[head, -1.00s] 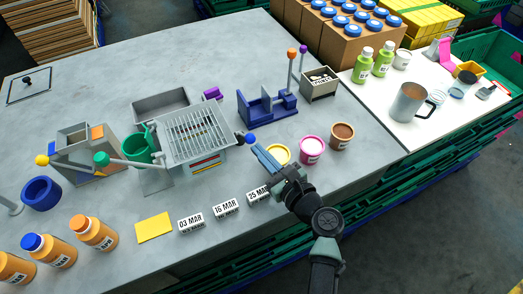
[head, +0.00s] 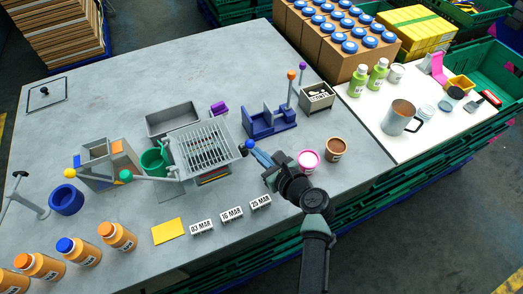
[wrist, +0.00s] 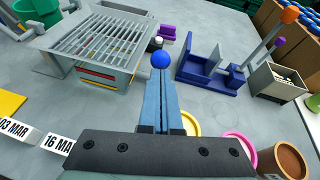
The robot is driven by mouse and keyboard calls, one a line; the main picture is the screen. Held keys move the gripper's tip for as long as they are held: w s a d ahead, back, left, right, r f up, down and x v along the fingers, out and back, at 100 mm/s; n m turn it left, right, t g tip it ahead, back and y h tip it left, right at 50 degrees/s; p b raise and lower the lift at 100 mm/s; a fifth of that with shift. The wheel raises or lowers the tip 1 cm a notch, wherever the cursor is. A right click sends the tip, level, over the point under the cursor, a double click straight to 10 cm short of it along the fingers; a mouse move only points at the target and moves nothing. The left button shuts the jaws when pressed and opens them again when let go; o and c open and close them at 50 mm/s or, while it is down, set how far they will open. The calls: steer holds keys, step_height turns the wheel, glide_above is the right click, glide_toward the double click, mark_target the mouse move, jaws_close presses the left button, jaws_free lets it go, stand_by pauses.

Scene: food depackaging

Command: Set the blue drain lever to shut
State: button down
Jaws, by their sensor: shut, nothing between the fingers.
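The blue ball knob of the drain lever (head: 249,144) sticks out at the right side of the grated grey unit (head: 206,146), beside the tray. It also shows in the wrist view (wrist: 161,60), straight beyond my fingertips. My gripper (head: 257,153) is shut with empty blue fingers, pointing at the knob from its lower right. In the wrist view my gripper (wrist: 160,82) has its tips right at the near side of the knob; I cannot tell if they touch. The lever's arm is mostly hidden behind the knob and unit.
A pink-rimmed jar (head: 308,160) and a brown jar (head: 336,148) stand close to the right of my wrist. A yellow-rimmed jar (wrist: 187,122) is partly hidden by my gripper. A blue fixture (head: 270,124) stands behind the knob. Date blocks (head: 231,213) lie in front.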

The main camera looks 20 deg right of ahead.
mark_target(252, 141)
steer(key=shift+w+r+p, duration=0.55)
steer(key=shift+r+p, duration=0.2)
steer(key=shift+r, duration=0.05)
steer(key=w+r, duration=0.1)
steer(key=w+r+p, duration=0.1)
steer(key=w, duration=0.1)
steer(key=shift+w+a, duration=0.1)
steer(key=shift+w, duration=0.05)
steer(key=shift+w+r, duration=0.2)
steer(key=shift+w, duration=0.55)
steer(key=shift+w+r, duration=0.2)
steer(key=shift+w, duration=0.5)
steer(key=shift+r+p, duration=0.1)
steer(key=shift+p, duration=0.2)
